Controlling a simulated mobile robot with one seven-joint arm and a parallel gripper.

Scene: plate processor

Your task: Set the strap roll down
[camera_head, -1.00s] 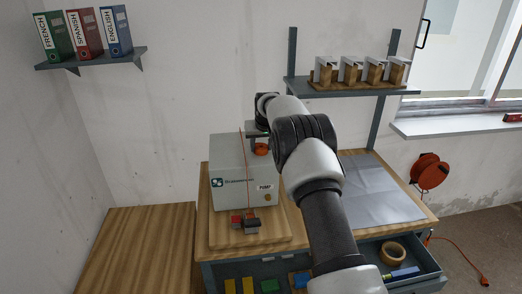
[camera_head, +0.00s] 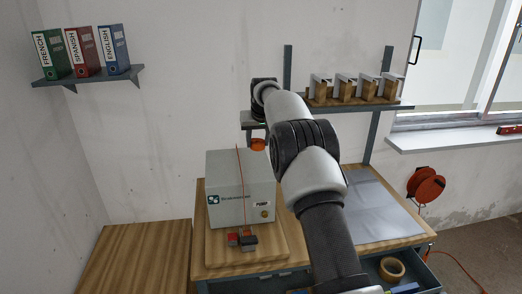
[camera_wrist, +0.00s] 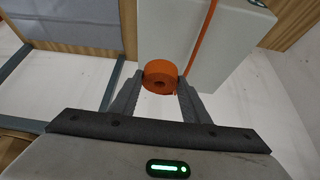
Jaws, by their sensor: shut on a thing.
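The strap roll is a small orange ring (camera_head: 258,144), also plain in the wrist view (camera_wrist: 160,76). My gripper (camera_head: 257,137) is shut on it, with one finger on each side in the wrist view (camera_wrist: 160,88). In the head view the roll is at the upper back right edge of the grey box-shaped machine (camera_head: 228,205). I cannot tell whether it touches the machine. A thin orange-red strap (camera_head: 239,185) runs down the machine's front, and along its pale side in the wrist view (camera_wrist: 202,35).
The machine stands on a wooden board (camera_head: 215,258) on the workbench, with a small red and dark part (camera_head: 242,239) in front. A grey mat (camera_head: 380,210) lies at right. An open drawer (camera_head: 430,283) holds a tan tape roll (camera_head: 391,268). A wall shelf (camera_head: 345,105) hangs behind.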

